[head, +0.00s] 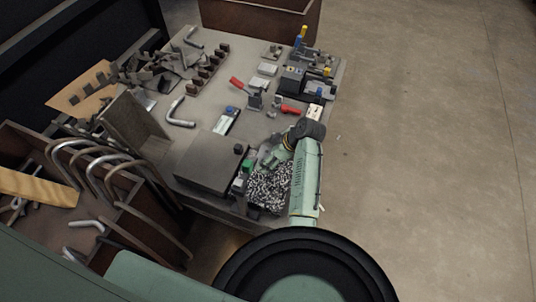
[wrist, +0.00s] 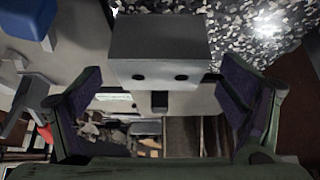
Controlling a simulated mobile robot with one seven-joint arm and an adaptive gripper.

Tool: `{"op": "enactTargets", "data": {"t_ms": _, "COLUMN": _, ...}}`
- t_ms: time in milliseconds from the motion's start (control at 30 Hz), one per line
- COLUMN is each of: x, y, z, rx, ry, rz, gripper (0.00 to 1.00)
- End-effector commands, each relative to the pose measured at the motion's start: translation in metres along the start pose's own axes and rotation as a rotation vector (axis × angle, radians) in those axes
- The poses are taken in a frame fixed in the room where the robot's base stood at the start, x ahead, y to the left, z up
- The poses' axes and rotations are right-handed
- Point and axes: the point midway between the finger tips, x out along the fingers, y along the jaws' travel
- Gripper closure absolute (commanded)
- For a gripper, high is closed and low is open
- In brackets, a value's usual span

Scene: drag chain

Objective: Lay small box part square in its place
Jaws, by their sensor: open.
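A small grey box part (wrist: 158,68) fills the upper middle of the wrist view. It has a flat dark top, a paler front with two dark round holes, and a dark slot below them. My gripper (wrist: 160,82) is open, with one dark-padded finger to the left of the box and one to its right. I cannot tell whether either pad touches it. In the head view my gripper (head: 272,157) is low over the near right part of the table, beside the pile of metal bits. I cannot make out the box there, nor its place.
The pile of metal bits (head: 270,190) lies at the table's near edge. A dark flat block (head: 208,162) is left of it. Red-handled clamps (head: 254,98) and a blue-and-white item (head: 228,120) stand farther back. Bent tubes (head: 180,113) lie to the left.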

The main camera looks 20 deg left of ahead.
Motion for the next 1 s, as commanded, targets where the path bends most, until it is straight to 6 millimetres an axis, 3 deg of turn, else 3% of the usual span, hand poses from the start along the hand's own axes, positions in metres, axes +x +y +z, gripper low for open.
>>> {"op": "enactTargets", "data": {"t_ms": 167, "x": -0.012, "y": 0.001, "z": 0.0, "rx": 0.0, "ry": 0.001, "rz": 0.004, "gripper": 0.1}}
{"op": "enactTargets", "data": {"t_ms": 633, "x": -0.103, "y": 0.001, "z": 0.0, "rx": 0.0, "ry": 0.0, "rz": 0.005, "gripper": 0.1}}
{"op": "enactTargets", "data": {"t_ms": 800, "x": -0.118, "y": 0.0, "z": 0.0, "rx": -0.001, "ry": 0.001, "rz": 0.001, "gripper": 0.1}}
{"op": "enactTargets", "data": {"t_ms": 1000, "x": -0.12, "y": 0.0, "z": 0.0, "rx": -0.001, "ry": 0.001, "rz": 0.0, "gripper": 0.1}}
